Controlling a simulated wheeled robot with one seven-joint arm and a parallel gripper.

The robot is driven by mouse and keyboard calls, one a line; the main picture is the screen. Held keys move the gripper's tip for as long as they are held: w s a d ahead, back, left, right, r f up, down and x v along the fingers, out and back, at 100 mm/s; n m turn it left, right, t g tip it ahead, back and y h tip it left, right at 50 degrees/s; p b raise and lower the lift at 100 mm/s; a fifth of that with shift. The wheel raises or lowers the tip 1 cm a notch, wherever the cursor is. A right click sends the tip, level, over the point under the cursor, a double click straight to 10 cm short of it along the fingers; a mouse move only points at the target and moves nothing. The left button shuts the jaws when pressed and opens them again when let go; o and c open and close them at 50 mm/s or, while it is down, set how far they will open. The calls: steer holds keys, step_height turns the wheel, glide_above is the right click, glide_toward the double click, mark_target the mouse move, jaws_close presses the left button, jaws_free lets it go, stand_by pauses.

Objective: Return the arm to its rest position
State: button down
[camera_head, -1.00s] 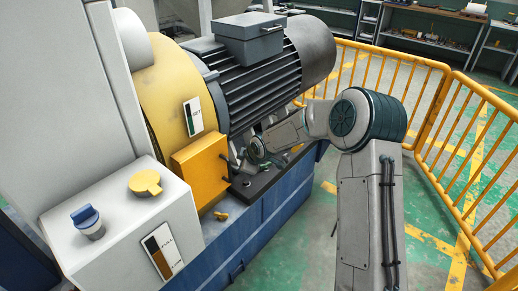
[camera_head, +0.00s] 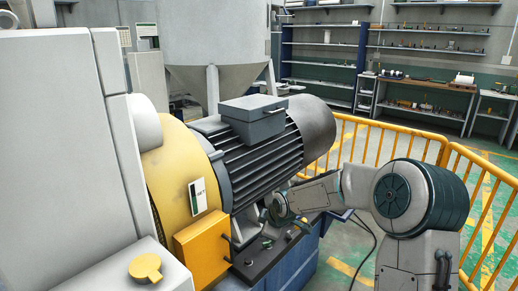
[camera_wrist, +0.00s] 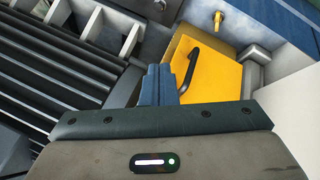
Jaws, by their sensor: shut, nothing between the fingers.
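My gripper (camera_wrist: 159,84) shows in the wrist view with its blue-grey fingers together and nothing between them. In that view it points toward a yellow box (camera_wrist: 215,88) with a black handle (camera_wrist: 190,66); whether it touches the box I cannot tell. In the head view my arm reaches in from the right and bends toward the machine beside the motor. The wrist end is low beside the motor, and the fingers cannot be made out there. The same yellow box (camera_head: 203,252) is at the front of the machine.
The finned motor (camera_head: 262,160) with a grey box (camera_head: 252,117) on top stands close beside my arm. A yellow railing (camera_head: 385,143) runs behind and to the right. Shelves (camera_head: 325,55) line the far wall. Green floor lies between machine and railing.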

steer(key=s+d+r+m+g+h+p, duration=0.1)
steer(key=s+d+r+m, duration=0.3)
steer(key=s, duration=0.7)
steer(key=s+d+r+m+g+h+p, duration=0.1)
steer(key=s+d+r+m+p, duration=0.3)
steer(key=s, duration=0.8)
steer(key=s+d+r+m+h+p, duration=0.1)
steer(key=s+d+r+m+p, duration=0.2)
steer(key=s+r+m, duration=0.4)
steer(key=s+d+r, duration=0.1)
steer(key=s+r, duration=0.2)
steer(key=s, duration=0.1)
steer(key=shift+s+d+r+g, duration=0.2)
steer(key=shift+s+r+g, duration=0.1)
steer(key=shift+g, duration=0.1)
